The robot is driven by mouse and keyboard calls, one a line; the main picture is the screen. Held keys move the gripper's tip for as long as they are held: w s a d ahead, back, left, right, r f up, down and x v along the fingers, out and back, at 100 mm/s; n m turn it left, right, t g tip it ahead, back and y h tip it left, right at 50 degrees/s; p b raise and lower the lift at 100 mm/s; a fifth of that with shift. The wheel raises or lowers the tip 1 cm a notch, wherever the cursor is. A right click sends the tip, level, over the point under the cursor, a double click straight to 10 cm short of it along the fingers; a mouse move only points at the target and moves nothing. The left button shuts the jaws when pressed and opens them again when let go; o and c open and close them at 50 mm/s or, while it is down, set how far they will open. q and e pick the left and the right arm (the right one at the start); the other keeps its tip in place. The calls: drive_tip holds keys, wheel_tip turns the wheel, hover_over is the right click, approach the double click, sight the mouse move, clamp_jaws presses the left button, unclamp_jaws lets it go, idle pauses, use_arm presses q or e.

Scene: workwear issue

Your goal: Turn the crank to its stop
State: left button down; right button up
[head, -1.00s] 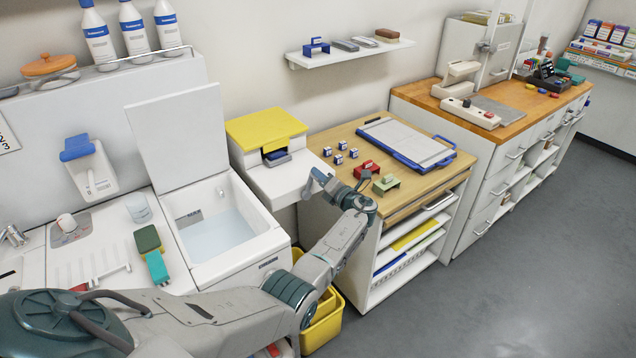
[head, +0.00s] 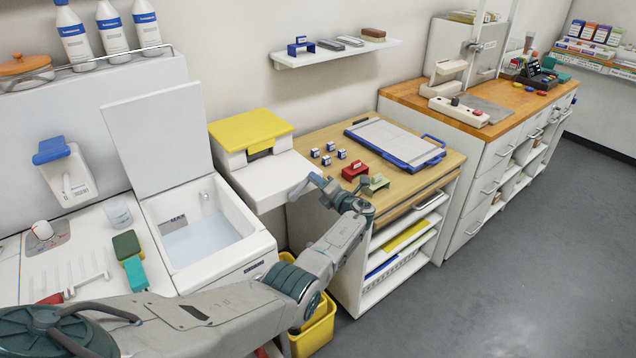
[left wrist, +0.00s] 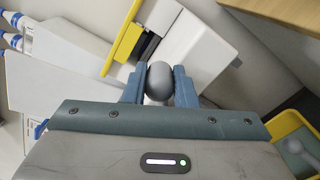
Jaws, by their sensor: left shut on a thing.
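A white machine with a yellow lid (head: 250,128) stands between the sink and the wooden-topped cabinet. Its front has a dark slot under the lid and a flat white lower part. My left gripper (head: 312,186) is at the right front side of this machine. In the left wrist view, my left gripper (left wrist: 159,84) is shut on the crank's rounded grey knob (left wrist: 160,76), one blue finger on each side. The crank's arm is mostly hidden, so its angle is hard to tell. My right gripper is not in view.
The wooden cabinet top (head: 330,137) beside the machine holds small blue-and-white blocks, a red stand (head: 355,170), a green stand (head: 376,183) and a blue-edged board (head: 395,140). A yellow bin (head: 315,330) stands below my arm. An open-lidded basin (head: 200,240) is at left.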

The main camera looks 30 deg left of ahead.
use_arm(q)
drive_tip(key=shift+s+a+f, duration=0.1)
drive_tip(key=shift+s+f, duration=0.05)
drive_tip(key=shift+f, duration=0.05)
drive_tip(key=c, duration=1.5)
unclamp_jaws()
drive_tip(key=o, duration=0.3)
drive_tip(key=shift+a, duration=0.1)
drive_tip(key=shift+o, duration=0.2)
drive_tip(key=shift+a, duration=0.1)
drive_tip(key=shift+d, duration=0.25)
drive_tip(key=b+v, duration=0.1)
drive_tip(key=v, duration=0.9)
drive_tip(key=shift+d+f, duration=0.1)
